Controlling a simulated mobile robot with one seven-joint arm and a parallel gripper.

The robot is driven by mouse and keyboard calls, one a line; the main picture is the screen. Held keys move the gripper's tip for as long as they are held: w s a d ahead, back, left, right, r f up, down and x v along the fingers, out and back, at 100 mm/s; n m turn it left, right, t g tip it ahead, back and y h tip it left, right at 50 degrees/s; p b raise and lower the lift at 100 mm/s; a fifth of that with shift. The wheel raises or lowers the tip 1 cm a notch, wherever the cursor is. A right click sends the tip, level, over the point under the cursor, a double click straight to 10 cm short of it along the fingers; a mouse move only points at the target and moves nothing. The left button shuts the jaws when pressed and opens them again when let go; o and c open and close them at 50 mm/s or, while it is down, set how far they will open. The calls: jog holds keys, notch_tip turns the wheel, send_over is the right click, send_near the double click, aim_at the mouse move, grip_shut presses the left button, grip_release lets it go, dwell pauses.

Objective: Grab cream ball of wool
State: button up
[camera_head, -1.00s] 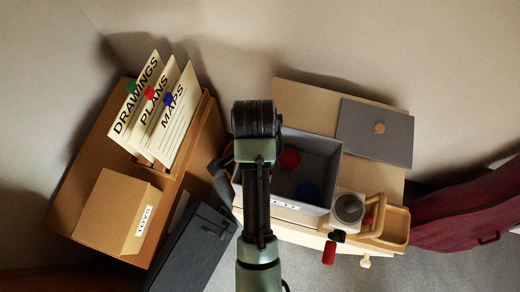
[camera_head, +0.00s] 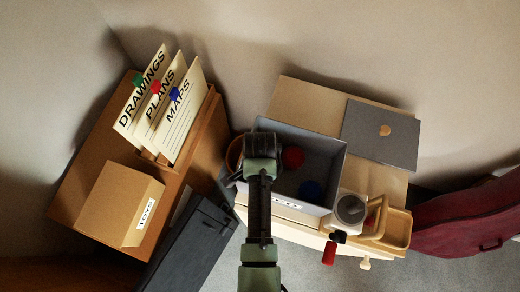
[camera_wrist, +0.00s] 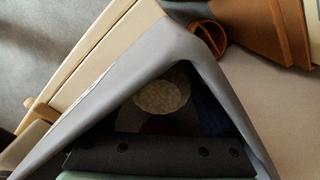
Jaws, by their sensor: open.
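The cream ball of wool (camera_wrist: 162,97) shows in the wrist view as a pale, textured round shape, deep in shadow inside the grey bin (camera_wrist: 110,85). In the head view the bin (camera_head: 335,165) is open-topped on the pale cabinet, and the cream ball is hidden behind my arm. My gripper (camera_head: 262,150) is over the left part of the bin, its fingers hidden by the arm. In the wrist view its dark body covers the bottom edge. It is open, and nothing is seen held. A red ball (camera_head: 292,157) and a blue ball (camera_head: 310,190) lie in the bin.
A grey panel with a knob (camera_head: 380,135) lies right of the bin. A grinder-like object (camera_head: 350,208) and a wooden tray (camera_head: 397,230) stand at its front right. A brown round rim (camera_head: 234,152) is close on the left, beside a TOYS box (camera_head: 120,205) and upright folders (camera_head: 165,105).

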jog(key=shift+c, duration=0.3)
jog(key=c, duration=0.9)
jog(key=shift+r, duration=0.1)
jog(key=shift+c, duration=0.2)
